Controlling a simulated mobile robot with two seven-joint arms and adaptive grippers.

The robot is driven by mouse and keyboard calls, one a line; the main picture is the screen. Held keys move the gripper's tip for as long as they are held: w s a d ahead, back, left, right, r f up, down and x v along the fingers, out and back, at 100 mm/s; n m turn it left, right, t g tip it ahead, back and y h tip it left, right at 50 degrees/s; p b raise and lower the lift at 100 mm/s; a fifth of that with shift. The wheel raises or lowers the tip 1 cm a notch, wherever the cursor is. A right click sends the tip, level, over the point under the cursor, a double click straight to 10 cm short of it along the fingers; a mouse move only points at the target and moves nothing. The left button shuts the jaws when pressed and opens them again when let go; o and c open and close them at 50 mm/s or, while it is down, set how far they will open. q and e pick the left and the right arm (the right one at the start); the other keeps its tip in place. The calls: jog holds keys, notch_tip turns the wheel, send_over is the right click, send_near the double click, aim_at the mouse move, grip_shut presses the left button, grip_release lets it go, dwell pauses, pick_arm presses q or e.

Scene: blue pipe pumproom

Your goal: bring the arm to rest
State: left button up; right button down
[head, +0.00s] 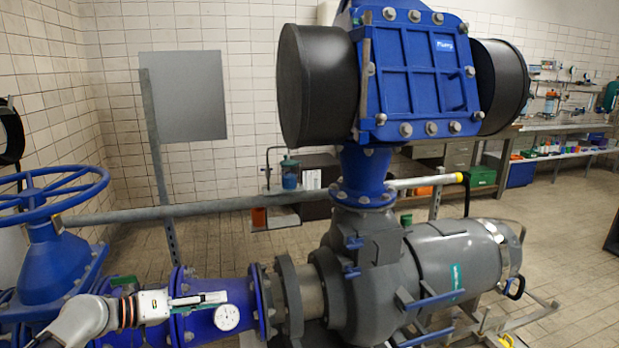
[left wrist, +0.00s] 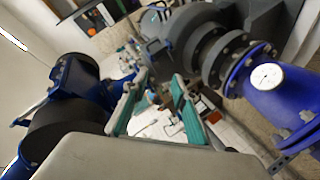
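My left arm comes in from the lower left of the head view. Its gripper (head: 212,298) is in front of the blue pipe (head: 245,293) near a round white gauge (head: 227,317). In the left wrist view two teal-padded fingers stand apart with an empty gap between them, so the left gripper (left wrist: 160,88) is open and holds nothing. Whether it touches the pipe cannot be told. The gauge also shows in the left wrist view (left wrist: 267,77), to the right of the fingers. My right gripper is in neither view.
A blue handwheel (head: 50,190) stands at the left, close to my arm. A grey pump (head: 400,270) with a blue valve housing (head: 415,75) above it fills the middle. A grey rail (head: 230,205) runs behind. Open tiled floor (head: 575,240) lies at the right.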

pick_arm(q)
jog(key=s+d+f+m+y+p, duration=0.1)
jog(key=s+d+f+y, duration=0.15)
jog(key=s+f, duration=0.6)
jog(key=s+d+f+y, duration=0.25)
jog(key=s+f, duration=0.35)
jog(key=f, duration=0.6)
jog(key=s+f+m+t+y, duration=0.1)
jog(key=s+f+y, duration=0.1)
jog(key=s, duration=0.7)
jog(key=s+a+f+m+t+y+p, duration=0.1)
jog(key=s+f+y, duration=0.1)
jog(key=s, duration=0.7)
jog(key=shift+s, duration=0.4)
jog(key=shift+a, duration=0.15)
